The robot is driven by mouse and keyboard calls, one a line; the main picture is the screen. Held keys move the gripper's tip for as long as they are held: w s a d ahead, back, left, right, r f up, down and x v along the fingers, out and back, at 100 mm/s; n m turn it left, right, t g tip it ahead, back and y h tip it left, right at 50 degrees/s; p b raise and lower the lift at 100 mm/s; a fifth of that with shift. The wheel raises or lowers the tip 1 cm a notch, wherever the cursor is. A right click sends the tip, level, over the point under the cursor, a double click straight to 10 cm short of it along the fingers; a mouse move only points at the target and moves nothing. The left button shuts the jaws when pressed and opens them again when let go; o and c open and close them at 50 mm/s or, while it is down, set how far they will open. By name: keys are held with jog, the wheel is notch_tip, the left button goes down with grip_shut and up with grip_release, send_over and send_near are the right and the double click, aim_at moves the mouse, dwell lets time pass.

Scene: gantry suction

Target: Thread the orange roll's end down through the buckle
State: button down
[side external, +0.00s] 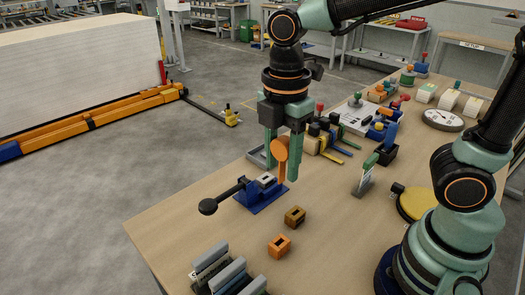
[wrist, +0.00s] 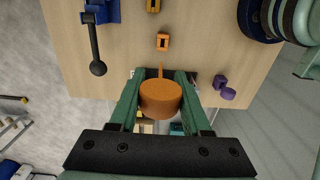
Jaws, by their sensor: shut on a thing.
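The orange roll (side external: 281,149) is a round disc with a thin flat end hanging straight down from it. My gripper (side external: 282,165) is shut on the roll, with green fingers either side of it, above the table. In the wrist view the roll (wrist: 160,98) sits between the fingers, its end pointing up the picture.
Two small slotted blocks, one brown (side external: 295,216) and one orange (side external: 279,246), lie on the table in front. Grey-topped holders (side external: 225,270) stand at the near edge.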

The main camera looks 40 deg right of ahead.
jog(key=w+d+f, duration=0.3)
jog(key=w+d, duration=0.1)
jog(key=w, duration=0.5)
send_over(265, 174)
jog(key=s+a, duration=0.1)
notch_tip(265, 174, down, 6)
jog(key=shift+r, duration=0.2)
jog(key=shift+s, duration=0.1)
jog(key=shift+f, duration=2.85)
jog(key=shift+f, duration=2.4)
jog(key=shift+r, duration=0.15)
jog(key=shift+r, duration=1.95)
